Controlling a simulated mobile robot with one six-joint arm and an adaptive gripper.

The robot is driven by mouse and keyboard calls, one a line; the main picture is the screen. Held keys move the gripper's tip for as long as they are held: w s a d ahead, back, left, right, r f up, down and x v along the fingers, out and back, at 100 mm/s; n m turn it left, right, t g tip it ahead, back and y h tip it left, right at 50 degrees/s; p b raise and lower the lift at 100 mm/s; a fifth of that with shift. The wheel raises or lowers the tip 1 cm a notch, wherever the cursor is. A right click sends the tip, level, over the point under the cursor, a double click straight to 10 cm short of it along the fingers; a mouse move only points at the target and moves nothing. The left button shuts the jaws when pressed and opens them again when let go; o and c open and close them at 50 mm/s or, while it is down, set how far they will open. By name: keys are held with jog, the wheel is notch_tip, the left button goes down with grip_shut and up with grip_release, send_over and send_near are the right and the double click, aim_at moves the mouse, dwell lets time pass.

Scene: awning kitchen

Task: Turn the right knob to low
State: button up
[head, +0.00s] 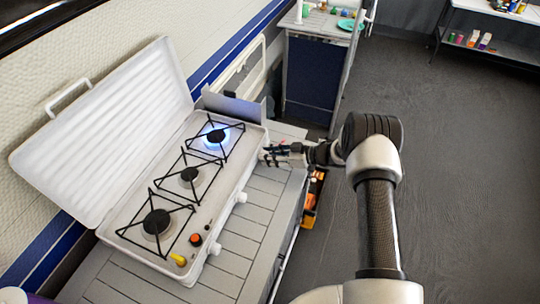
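A white camping stove (228,180) with its lid (105,130) raised stands on a slatted counter. It has several black-topped parts, including three burners in a row. The far burner (216,136) has a blue flame. Two white knobs show on the stove's front side, a middle knob (242,197) and a near knob (215,249). The right knob, at the far end, is not clearly visible; my gripper covers that area. My gripper (268,155) is at the stove's front edge beside the lit burner, fingers pointing at the stove. Whether it touches a knob is unclear.
The slatted counter (240,238) has bare room in front of the stove. An orange item (310,205) shows below the counter's edge. A blue cabinet (310,78) stands beyond, and a shelf (490,50) is at the far right. The grey floor is open.

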jog(key=c, duration=0.4)
jog(key=shift+a, duration=0.1)
jog(key=n+t+b, duration=0.1)
jog(key=n+t, duration=0.1)
jog(key=n, duration=0.1)
jog(key=shift+s+h, duration=0.1)
jog(key=shift+h, duration=0.3)
jog(key=o, duration=1.1)
jog(key=shift+a, duration=0.1)
jog(key=shift+c, duration=0.2)
